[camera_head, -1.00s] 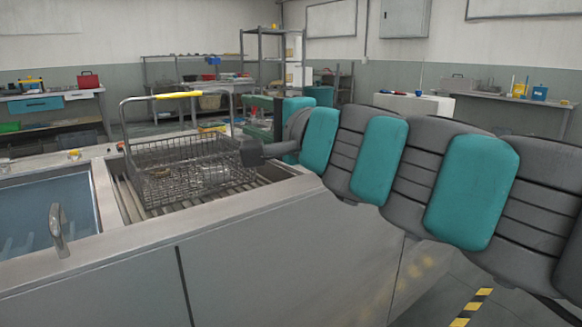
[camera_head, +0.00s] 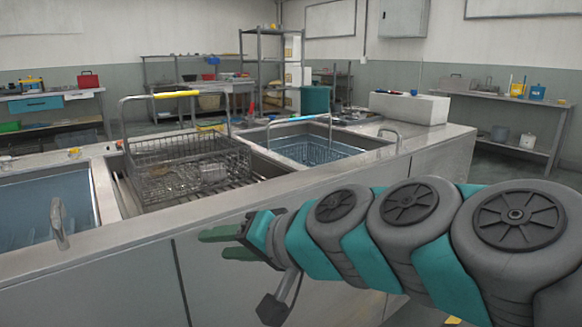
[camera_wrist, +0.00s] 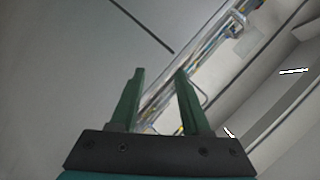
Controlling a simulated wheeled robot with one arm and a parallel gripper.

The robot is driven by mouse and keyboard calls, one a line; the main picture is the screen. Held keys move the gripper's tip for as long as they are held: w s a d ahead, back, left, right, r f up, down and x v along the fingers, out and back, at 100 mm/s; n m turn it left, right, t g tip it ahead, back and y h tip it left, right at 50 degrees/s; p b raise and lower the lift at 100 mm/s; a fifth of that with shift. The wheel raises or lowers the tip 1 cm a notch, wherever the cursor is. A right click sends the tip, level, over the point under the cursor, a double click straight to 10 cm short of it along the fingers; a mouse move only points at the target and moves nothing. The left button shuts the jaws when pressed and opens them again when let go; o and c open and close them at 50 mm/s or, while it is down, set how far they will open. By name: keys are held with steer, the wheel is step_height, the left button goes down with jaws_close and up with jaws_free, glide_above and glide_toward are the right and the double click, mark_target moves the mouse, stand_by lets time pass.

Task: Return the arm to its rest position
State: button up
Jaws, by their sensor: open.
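My gripper (camera_head: 222,244) is in front of the steel counter's front panel, below the counter's top edge, pointing left in the head view. Its two green fingers are apart with nothing between them; in the wrist view the open fingers (camera_wrist: 158,90) also show empty. My grey and teal arm stretches in from the right side of the head view. A wire basket (camera_head: 190,165) with a yellow-topped handle rests on the slatted drain area of the counter, apart from my gripper. Some shiny items lie inside it.
A water-filled tank (camera_head: 45,205) is at the left, and another tank (camera_head: 310,148) lies right of the basket. The steel counter front (camera_head: 110,280) is close to my gripper. A white box (camera_head: 409,107) stands on the counter's far right. Benches and shelves line the back walls.

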steer(key=s+d+f+n+g+h, duration=0.15)
steer(key=s+d+f, duration=0.25)
steer(key=f, duration=0.4)
steer(key=s+d+f+g+h, duration=0.3)
steer(key=d+f, duration=0.1)
steer(key=f, duration=0.3)
steer(key=s+d+f+g+h, duration=0.2)
steer(key=s+d+f, duration=0.2)
steer(key=s+d, duration=0.2)
steer(key=s+d+f+g+h, duration=0.2)
steer(key=s+d+f, duration=0.3)
steer(key=d, duration=0.4)
steer(key=shift+s+d+m+h, duration=0.3)
steer(key=shift+s+m+h, duration=0.05)
steer(key=shift+h, duration=0.5)
steer(key=shift+f+g, duration=0.1)
steer(key=shift+g, duration=0.15)
